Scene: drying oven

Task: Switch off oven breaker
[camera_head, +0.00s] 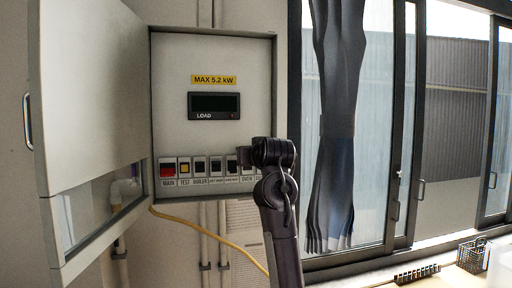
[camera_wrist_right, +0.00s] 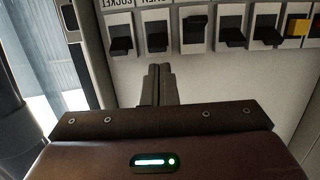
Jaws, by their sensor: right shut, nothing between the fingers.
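The breaker panel (camera_head: 172,70) hangs on the wall with its door open to the left. A row of labelled breakers runs along its lower part, and the OVEN label (camera_head: 247,179) is near the right end. My right gripper (camera_head: 243,156) is in front of the oven breaker and hides much of it. In the right wrist view, where the labels are upside down, the oven breaker (camera_wrist_right: 155,32) has its lever toward the picture bottom. My right gripper (camera_wrist_right: 160,68) is shut and empty, its tips close to that lever; contact cannot be told. My left gripper is out of view.
The SOCKET breaker (camera_wrist_right: 120,36) is beside the oven breaker; another breaker (camera_wrist_right: 197,30) on the other side has its lever differently set. The open panel door (camera_head: 90,90) stands at left. A yellow cable (camera_head: 205,233) runs below. A curtain (camera_head: 338,110) and windows are at right.

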